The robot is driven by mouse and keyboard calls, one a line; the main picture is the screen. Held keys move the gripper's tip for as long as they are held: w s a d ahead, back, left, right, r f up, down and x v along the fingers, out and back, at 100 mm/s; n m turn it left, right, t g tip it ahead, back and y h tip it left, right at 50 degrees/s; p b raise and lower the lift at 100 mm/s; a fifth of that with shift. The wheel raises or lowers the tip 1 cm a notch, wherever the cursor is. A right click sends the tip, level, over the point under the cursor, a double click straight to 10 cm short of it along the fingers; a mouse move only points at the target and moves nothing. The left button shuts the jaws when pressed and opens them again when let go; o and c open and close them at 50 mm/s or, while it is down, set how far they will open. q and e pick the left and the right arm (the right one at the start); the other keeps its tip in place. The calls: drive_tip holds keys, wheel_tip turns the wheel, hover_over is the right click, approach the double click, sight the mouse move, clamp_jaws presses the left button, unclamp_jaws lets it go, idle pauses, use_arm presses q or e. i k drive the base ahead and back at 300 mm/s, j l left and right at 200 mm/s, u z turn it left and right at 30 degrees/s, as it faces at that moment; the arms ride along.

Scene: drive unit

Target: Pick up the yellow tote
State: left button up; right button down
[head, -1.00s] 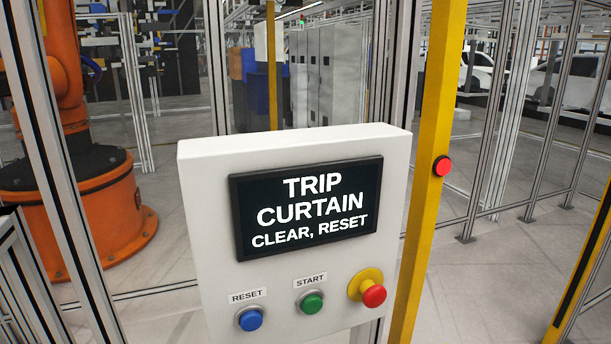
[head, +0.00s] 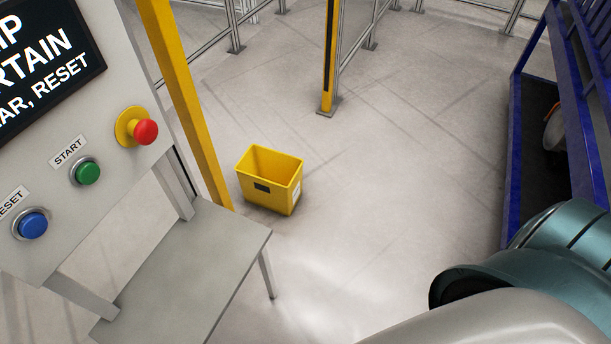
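The yellow tote (head: 279,194) stands upright on the grey floor near the middle of the head view. It is open at the top and looks empty, though its bottom is hidden. It has a dark patch on its front wall and a pale label on its right side. It stands just right of the foot of a yellow post. Neither of my grippers is in view.
A control panel (head: 62,170) with buttons and a grey shelf (head: 185,270) stand left of the tote. A yellow post (head: 183,95) rises beside it. A blue rack (head: 513,150) stands at the right. The floor between is clear.

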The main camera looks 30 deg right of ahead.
sight(269, 178)
drive_tip(key=z, duration=0.6)
drive_tip(key=i+l+u, duration=0.2)
drive_tip(key=i+l, duration=1.9)
drive_tip(key=l, duration=0.15)
